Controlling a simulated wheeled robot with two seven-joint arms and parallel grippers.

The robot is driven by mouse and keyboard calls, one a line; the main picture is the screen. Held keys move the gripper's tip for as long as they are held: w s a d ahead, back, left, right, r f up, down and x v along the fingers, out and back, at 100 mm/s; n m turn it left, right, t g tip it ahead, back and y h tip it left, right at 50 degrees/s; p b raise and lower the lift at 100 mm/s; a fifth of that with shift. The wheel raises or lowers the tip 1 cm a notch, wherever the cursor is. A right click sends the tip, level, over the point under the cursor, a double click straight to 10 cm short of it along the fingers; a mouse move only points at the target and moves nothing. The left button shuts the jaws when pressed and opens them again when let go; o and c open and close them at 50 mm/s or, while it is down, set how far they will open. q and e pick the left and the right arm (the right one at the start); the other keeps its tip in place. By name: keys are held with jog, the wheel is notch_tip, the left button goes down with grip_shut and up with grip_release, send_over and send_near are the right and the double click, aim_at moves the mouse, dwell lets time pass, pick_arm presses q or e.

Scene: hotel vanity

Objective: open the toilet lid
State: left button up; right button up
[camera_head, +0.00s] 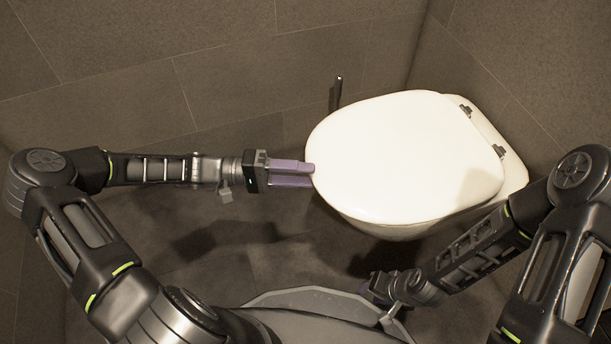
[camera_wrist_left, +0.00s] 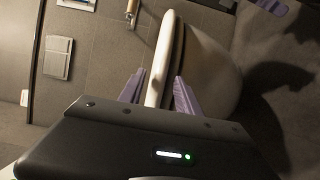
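The white toilet lid (camera_head: 400,150) lies down over the bowl in the head view, with its hinges at the right. My left gripper (camera_head: 312,175) is at the lid's left, rounded edge, with one purple finger slightly over the top. In the left wrist view the lid's edge (camera_wrist_left: 160,70) stands between the two fingers of this gripper (camera_wrist_left: 160,88), which are apart. The toilet bowl (camera_wrist_left: 215,75) shows to the right there. My right gripper (camera_head: 364,288) is low, below the toilet in the picture; its fingers are mostly hidden behind its own arm.
A dark upright stick (camera_head: 337,93) stands by the wall behind the toilet. Tiled walls close in behind and to the right. The dark floor left of the toilet is clear. The left wrist view also shows a pale wall plate (camera_wrist_left: 58,58).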

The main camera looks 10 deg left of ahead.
pick_arm(q)
jog(key=shift+d, duration=0.5)
jog(key=shift+c, duration=0.3)
grip_shut()
dwell(0.8)
